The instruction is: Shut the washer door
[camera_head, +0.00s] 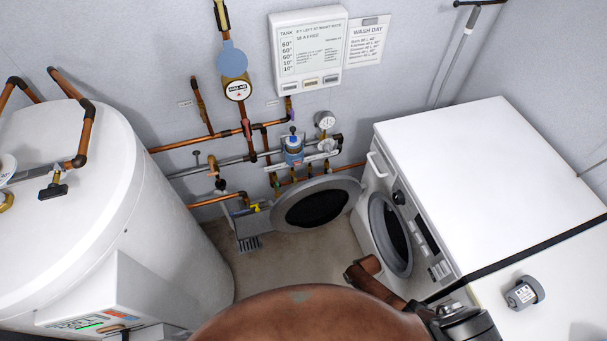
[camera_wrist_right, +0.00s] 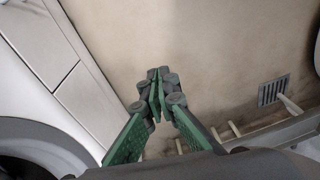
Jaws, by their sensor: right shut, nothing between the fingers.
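The washer (camera_head: 490,165) is a white box at the right in the head view. Its round door (camera_head: 350,190), a grey ring with dark glass, stands wide open, out to the left of the washer front. The round opening (camera_head: 390,235) shows dark in that front. In the right wrist view, the washer's white front (camera_wrist_right: 65,55) is at the left, with part of a grey ring at lower left. My right gripper (camera_wrist_right: 154,88) has green-padded fingers, shut and empty, over the floor beside the washer. I cannot make it out in the head view. My left gripper is not in view.
A large white tank (camera_head: 90,190) stands at the left. Copper pipes and gauges (camera_head: 240,125) line the back wall. A large brown rounded shape (camera_head: 310,315) blocks the lower middle. A floor grate (camera_wrist_right: 272,90) shows in the wrist view. A small grey object (camera_head: 524,293) lies at lower right.

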